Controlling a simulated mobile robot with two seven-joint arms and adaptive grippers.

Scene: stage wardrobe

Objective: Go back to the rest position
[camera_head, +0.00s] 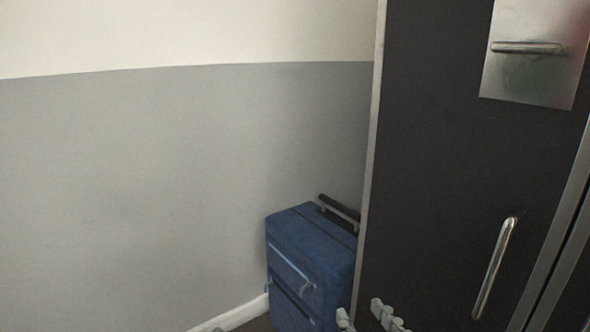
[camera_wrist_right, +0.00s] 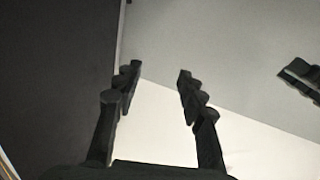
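My right gripper (camera_head: 364,318) shows only by its grey fingertips at the bottom edge of the head view, in front of the dark wardrobe front and the right side of the blue suitcase. In the right wrist view the same gripper (camera_wrist_right: 157,75) has its two black fingers well apart. Nothing is between them. My left gripper cannot be made out in the head view.
A dark wardrobe (camera_head: 430,150) with a long metal handle (camera_head: 494,268) and a metal handle plate (camera_head: 533,55) fills the right. A blue suitcase (camera_head: 312,252) stands beside it by the grey wall (camera_head: 160,190). A dark object (camera_wrist_right: 300,80) at the wrist view's right edge is unclear.

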